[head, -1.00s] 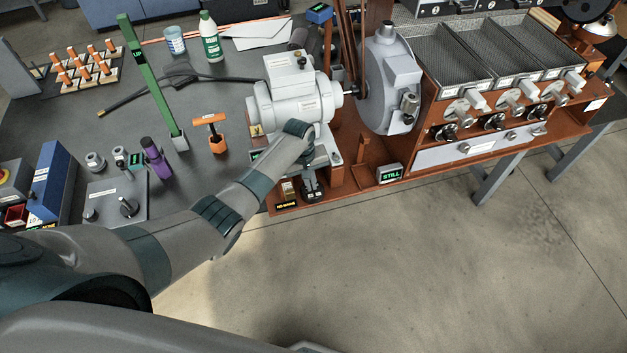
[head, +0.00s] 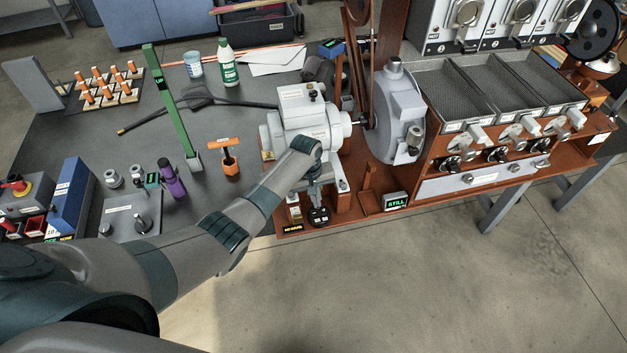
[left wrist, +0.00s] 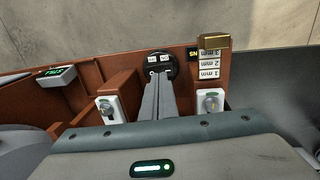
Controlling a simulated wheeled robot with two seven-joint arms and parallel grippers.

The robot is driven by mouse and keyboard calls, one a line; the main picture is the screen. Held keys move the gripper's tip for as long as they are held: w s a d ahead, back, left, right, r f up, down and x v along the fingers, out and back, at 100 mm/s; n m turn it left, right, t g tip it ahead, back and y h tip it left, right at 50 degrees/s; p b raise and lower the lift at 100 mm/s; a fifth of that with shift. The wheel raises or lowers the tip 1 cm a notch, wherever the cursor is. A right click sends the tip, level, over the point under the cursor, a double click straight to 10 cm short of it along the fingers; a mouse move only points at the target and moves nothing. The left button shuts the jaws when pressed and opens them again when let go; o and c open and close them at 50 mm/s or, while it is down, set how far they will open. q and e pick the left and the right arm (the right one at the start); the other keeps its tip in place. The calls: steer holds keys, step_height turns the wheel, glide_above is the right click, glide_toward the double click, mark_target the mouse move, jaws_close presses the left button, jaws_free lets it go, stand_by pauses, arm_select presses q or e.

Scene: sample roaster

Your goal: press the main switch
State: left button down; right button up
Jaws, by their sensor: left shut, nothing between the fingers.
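A round black switch (head: 319,216) with two small pale labels sits low on the front of the brown machine frame, below the white motor housing. I take it for the main switch; it also shows in the left wrist view (left wrist: 159,64). My left gripper (head: 316,197) points down at it, with shut, empty fingers. In the left wrist view the fingertips (left wrist: 160,80) overlap the switch's near edge. I cannot tell whether they touch it. My right gripper is not in view.
A brass piece (left wrist: 213,41) beside millimetre labels is close to the right in the wrist view. An orange-handled tool (head: 226,155) and green bar (head: 172,108) stand on the dark table.

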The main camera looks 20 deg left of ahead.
arm_select(q)
step_height(320, 180, up, 9)
steer(key=a+b, duration=0.1)
steer(key=shift+s+f+b, duration=0.2)
steer(key=shift+s+b, duration=0.1)
steer(key=shift+b, duration=0.05)
steer(key=b, duration=0.7)
steer(key=shift+w+a+r+t+h, duration=0.2)
steer(key=shift+w+t+h, duration=0.1)
steer(key=shift+h, duration=0.1)
steer(key=shift+f, duration=0.2)
